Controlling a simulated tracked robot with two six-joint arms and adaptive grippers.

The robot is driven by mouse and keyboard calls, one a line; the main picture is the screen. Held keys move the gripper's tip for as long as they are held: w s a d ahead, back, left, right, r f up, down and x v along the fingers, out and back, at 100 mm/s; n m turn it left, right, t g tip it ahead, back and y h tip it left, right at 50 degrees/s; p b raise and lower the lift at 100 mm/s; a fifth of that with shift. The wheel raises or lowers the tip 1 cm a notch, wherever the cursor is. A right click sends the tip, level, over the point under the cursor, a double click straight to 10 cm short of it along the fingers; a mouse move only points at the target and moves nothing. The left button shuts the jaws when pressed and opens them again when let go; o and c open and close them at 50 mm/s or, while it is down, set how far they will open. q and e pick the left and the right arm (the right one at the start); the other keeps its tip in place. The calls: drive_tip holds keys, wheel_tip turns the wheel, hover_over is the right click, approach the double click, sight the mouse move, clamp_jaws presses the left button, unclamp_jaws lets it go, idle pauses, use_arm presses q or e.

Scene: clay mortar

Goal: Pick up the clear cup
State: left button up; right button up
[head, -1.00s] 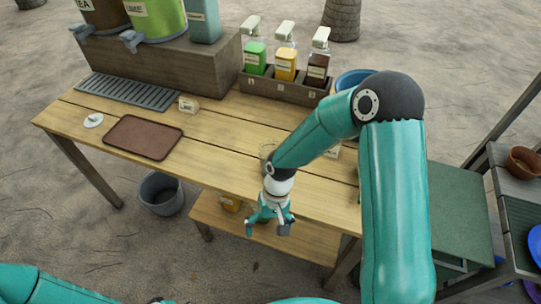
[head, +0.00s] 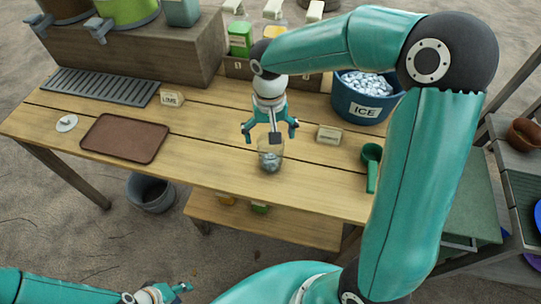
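The clear cup (head: 270,158) stands upright near the table's front edge. A greyish patch shows low in it; I cannot tell whether it is contents.
A blue ice bucket (head: 362,104), a small label block (head: 329,135) and a green scoop (head: 371,168) are right of the cup. A brown tray (head: 125,138) lies left. Bottles in a rack (head: 240,68) stand behind. The tabletop between tray and cup is clear.

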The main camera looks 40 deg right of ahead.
sight(270, 152)
wheel_tip(270, 152, down, 7)
drive_tip(key=shift+d+f, duration=0.1)
drive_tip(key=shift+f, duration=0.05)
drive_tip(key=shift+s, duration=0.1)
drive_tip(key=c, duration=1.3)
